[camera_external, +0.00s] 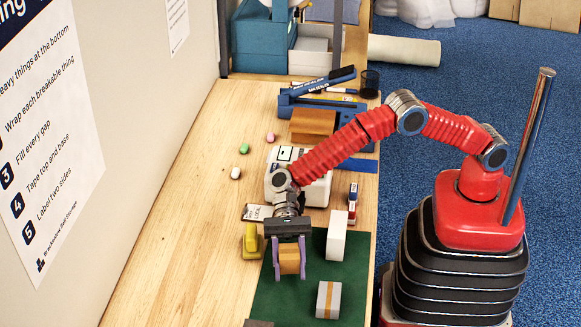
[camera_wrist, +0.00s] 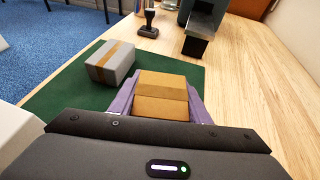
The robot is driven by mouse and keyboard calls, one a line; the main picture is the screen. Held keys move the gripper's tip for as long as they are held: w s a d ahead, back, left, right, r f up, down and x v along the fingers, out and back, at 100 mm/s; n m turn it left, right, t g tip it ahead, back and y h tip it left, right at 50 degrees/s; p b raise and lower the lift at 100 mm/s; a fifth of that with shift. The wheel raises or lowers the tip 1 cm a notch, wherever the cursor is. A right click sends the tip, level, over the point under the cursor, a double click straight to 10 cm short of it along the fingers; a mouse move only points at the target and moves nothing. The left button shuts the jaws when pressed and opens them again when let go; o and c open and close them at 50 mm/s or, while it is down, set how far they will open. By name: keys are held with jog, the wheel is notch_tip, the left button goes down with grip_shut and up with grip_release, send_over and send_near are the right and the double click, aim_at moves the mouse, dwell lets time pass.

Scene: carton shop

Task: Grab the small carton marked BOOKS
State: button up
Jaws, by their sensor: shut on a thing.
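A small brown carton (camera_external: 289,258) is between the purple fingers of my gripper (camera_external: 289,273), over the green mat. It also shows in the wrist view (camera_wrist: 161,92), with a finger close against each side. My gripper is shut on it. No BOOKS marking can be read on the faces in view. I cannot tell whether the carton touches the mat or is just above it. A grey carton with a tan tape band (camera_external: 328,301) sits on the mat to the right of my gripper, and at upper left in the wrist view (camera_wrist: 113,62).
A tall white carton (camera_external: 337,236) stands close to the right of my gripper. A yellow tool (camera_external: 251,241) is close on its left. The green mat (camera_external: 268,300) lies on a wooden bench (camera_external: 170,260), clear at left. A stamp (camera_wrist: 149,22) stands beyond the mat.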

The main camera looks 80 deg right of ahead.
notch_tip(320, 180, up, 7)
dwell(0.3)
dwell(0.6)
